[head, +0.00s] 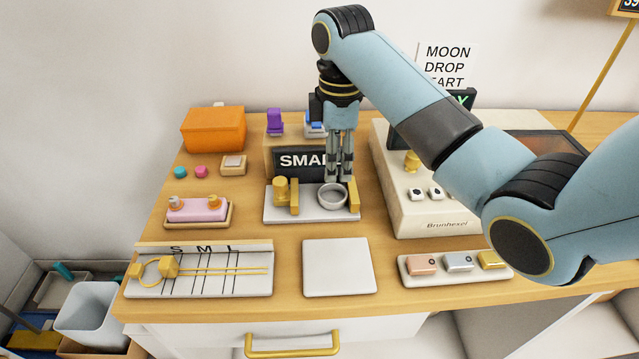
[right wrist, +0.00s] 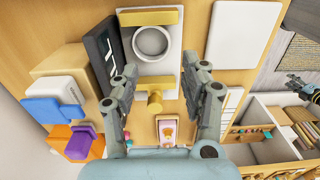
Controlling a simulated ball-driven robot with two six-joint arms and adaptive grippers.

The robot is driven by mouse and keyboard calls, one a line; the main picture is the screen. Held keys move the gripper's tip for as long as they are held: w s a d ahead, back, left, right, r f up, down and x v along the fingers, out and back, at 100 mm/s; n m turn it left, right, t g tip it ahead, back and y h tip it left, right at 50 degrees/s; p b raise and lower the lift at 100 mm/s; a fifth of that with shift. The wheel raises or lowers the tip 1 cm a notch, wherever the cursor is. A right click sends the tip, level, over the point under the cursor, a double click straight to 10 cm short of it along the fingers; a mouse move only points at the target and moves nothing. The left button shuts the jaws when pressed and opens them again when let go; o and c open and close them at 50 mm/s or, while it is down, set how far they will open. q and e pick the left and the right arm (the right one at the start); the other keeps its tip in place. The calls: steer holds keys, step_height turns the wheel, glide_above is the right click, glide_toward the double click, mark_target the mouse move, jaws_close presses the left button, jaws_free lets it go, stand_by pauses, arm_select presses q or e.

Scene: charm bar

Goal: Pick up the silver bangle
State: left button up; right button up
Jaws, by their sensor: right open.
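The silver bangle (head: 331,196) is a grey ring on the right part of a white tray (head: 312,215), beside a gold block. It shows whole in the right wrist view (right wrist: 152,42). My right gripper (head: 339,178) is open, pointing down, and in the head view its fingertips overlap the bangle's far side. In the right wrist view its fingertips (right wrist: 166,72) are spread below the bangle, with a gold clamp-like piece (right wrist: 160,88) between them; the ring is not between the fingers. What looks like my left gripper (right wrist: 297,86) shows small at the right edge; its jaws are unclear.
A dark sign (head: 300,162) stands close behind the tray. A cream machine (head: 440,215) stands to the right. A gold piece (head: 282,188) sits on the tray's left. A blank white mat (head: 337,268) lies in front, and a size board (head: 205,287) front left.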

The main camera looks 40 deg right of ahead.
mark_target(335, 207)
steer(key=shift+s+f, duration=1.1)
steer(key=shift+f, duration=0.05)
arm_select(q)
steer(key=s+g, duration=0.1)
steer(key=s, duration=0.8)
arm_select(e)
steer(key=shift+w+a+f, duration=0.1)
steer(key=shift+w+f, duration=0.35)
steer(key=shift+f, duration=0.4)
steer(key=f, duration=0.4)
steer(key=shift+w+a+f+p, duration=0.1)
steer(key=shift+w+f+p, duration=0.15)
steer(key=shift+p, duration=0.15)
steer(key=shift+f, duration=0.25)
steer(key=shift+c, duration=1.9)
steer(key=c, duration=0.5)
arm_select(q)
steer(key=shift+t, duration=0.3)
steer(key=shift+w+r, duration=0.15)
steer(key=shift+w, duration=1.05)
steer(key=shift+w+r, duration=0.15)
steer(key=shift+w, duration=1.05)
arm_select(e)
jaws_close()
